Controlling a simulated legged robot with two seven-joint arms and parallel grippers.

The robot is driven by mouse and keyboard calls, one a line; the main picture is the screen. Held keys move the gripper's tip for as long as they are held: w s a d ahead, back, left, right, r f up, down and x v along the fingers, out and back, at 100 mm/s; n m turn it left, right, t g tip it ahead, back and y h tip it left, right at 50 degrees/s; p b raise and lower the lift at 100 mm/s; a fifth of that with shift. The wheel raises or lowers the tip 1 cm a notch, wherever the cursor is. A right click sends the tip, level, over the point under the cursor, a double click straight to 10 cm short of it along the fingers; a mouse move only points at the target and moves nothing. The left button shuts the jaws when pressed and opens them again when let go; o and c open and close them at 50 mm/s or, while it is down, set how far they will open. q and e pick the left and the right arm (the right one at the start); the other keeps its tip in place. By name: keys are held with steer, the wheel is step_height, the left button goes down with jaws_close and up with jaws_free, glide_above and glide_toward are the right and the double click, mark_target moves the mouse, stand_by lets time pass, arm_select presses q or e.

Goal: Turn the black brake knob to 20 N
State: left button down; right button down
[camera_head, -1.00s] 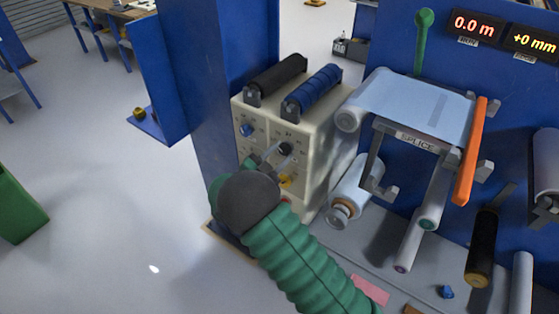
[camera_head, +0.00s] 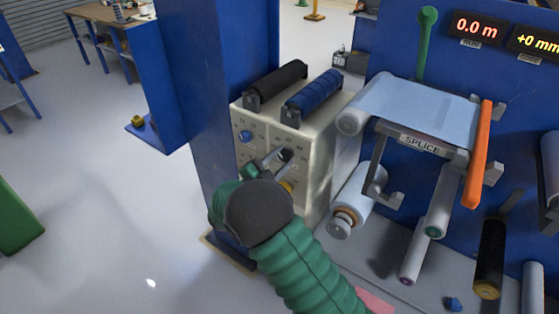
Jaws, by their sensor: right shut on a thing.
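The black brake knob (camera_head: 286,155) is on the front of the cream control box (camera_head: 318,150), between a blue knob (camera_head: 245,137) and a yellow knob (camera_head: 288,187). My right gripper (camera_head: 277,157) reaches up to the black knob, its grey fingers shut on it. The fingers partly cover the knob and the scale marks around it, and the marks are too small to read. My green right arm (camera_head: 300,264) comes in from below, and its dark wrist joint hides the lower part of the box. My left gripper is not in view.
A black roller (camera_head: 277,79) and a blue roller (camera_head: 314,91) lie on top of the box. The splice table (camera_head: 416,104) with film and an orange bar (camera_head: 479,155) stands to the right. A blue post (camera_head: 207,100) rises close on the left.

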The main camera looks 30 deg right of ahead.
steer(key=c, duration=1.2)
jaws_free()
steer(key=shift+w+d+r, duration=0.1)
steer(key=shift+o, duration=1)
steer(key=shift+w, duration=0.1)
steer(key=shift+o, duration=0.5)
steer(key=shift+w+d+f, duration=0.1)
steer(key=shift+d+f, duration=0.1)
steer(key=shift+f, duration=0.05)
steer(key=shift+a, duration=0.1)
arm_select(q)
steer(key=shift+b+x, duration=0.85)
arm_select(e)
steer(key=v, duration=1.6)
steer(key=shift+s+a, duration=0.2)
steer(key=shift+a, duration=0.15)
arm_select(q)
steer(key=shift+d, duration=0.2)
arm_select(e)
steer(key=shift+d+f, duration=0.1)
